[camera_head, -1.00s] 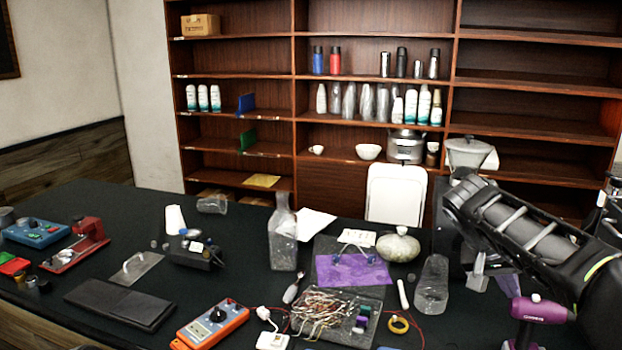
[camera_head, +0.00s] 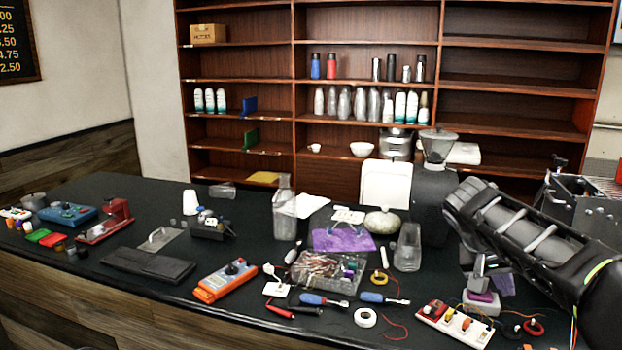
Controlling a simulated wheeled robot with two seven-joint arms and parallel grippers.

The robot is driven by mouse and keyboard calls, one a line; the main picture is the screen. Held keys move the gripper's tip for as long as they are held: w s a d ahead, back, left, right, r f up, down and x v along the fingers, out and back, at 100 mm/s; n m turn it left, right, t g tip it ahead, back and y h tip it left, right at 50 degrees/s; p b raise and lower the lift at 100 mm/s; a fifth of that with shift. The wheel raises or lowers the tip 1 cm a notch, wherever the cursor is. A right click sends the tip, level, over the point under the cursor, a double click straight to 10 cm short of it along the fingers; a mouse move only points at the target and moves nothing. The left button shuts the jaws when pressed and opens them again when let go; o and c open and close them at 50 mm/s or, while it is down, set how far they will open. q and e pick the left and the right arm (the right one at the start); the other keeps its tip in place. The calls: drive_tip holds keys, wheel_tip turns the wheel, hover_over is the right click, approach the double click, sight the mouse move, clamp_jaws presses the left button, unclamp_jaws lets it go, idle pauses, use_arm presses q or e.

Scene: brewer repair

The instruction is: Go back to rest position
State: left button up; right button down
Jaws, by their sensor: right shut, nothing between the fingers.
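My right arm comes in from the right edge, and its gripper (camera_head: 480,274) points down over the right part of the dark table (camera_head: 215,277). The gripper is shut with nothing held. A purple part on a whitish block (camera_head: 481,308) shows just below the fingers; I cannot tell the gap between them. My forearm and gripper hide some of the table behind. My left gripper is not in view.
A coffee grinder (camera_head: 437,146) stands behind the right gripper. Screwdrivers (camera_head: 323,300), a white tape ring (camera_head: 365,317) and a red-and-white switch block (camera_head: 455,324) lie near the front edge. A grey machine (camera_head: 580,205) stands at the right. Shelves line the back.

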drive_tip(key=w+a+f+n+t+y, duration=0.3)
drive_tip(key=w+a+f+n+y, duration=0.15)
drive_tip(key=w+a+f, duration=0.6)
drive_tip(key=s+a+f+n+y+b, duration=0.1)
drive_tip(key=s+a+f+y, duration=0.15)
drive_tip(key=a+f, duration=0.6)
drive_tip(key=s+a+f+n+y, duration=0.2)
drive_tip(key=s+a+f, duration=0.1)
drive_tip(key=a+f, duration=0.55)
drive_tip(key=s+a+f+m+g+y+b, duration=0.1)
drive_tip(key=s+a+f, duration=0.1)
drive_tip(key=s+f, duration=0.55)
drive_tip(key=s+a+f+m+g+y, duration=0.1)
drive_tip(key=s+f, duration=0.4)
drive_tip(key=f, duration=0.5)
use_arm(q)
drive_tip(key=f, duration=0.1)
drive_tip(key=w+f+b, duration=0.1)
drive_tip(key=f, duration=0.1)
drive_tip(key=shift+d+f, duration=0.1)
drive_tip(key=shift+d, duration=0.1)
use_arm(e)
drive_tip(key=s+f+m+g, duration=0.1)
drive_tip(key=s+f, duration=0.4)
drive_tip(key=s, duration=0.4)
drive_tip(key=s+f+m+g, duration=0.1)
drive_tip(key=s+f, duration=0.4)
drive_tip(key=s, duration=0.5)
drive_tip(key=shift+a+g, duration=0.35)
drive_tip(key=shift+g, duration=0.35)
